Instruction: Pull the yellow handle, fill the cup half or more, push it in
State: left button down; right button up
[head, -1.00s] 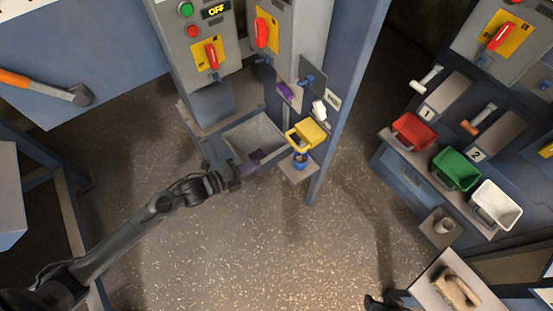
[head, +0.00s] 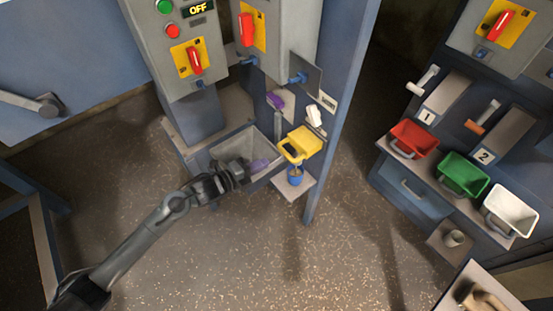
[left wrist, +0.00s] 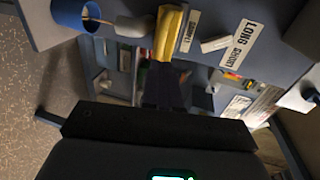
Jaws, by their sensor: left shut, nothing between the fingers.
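The yellow handle (head: 303,140) is on the front of the grey machine, below a "SAMPLE" label. It also shows as a yellow bar in the left wrist view (left wrist: 167,35). The blue cup (head: 295,177) stands on a small shelf just below the handle. In the left wrist view the cup (left wrist: 72,14) is at the upper left; its fill cannot be told. My left gripper (head: 250,168) is shut and empty, left of the cup and handle, over the grey bin's front edge. It touches neither. My right gripper is out of view.
The open grey bin (head: 232,152) is left of the handle. A blue post (head: 340,120) rises right of the cup shelf (head: 302,188). Red (head: 413,139), green (head: 464,174) and white (head: 509,211) bins stand at the right. The floor in front is clear.

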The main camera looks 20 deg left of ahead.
pick_arm(q)
jog(key=b+x, duration=0.1)
jog(key=x, duration=0.5)
jog(key=shift+w+d, duration=0.15)
jog(key=shift+w, duration=0.05)
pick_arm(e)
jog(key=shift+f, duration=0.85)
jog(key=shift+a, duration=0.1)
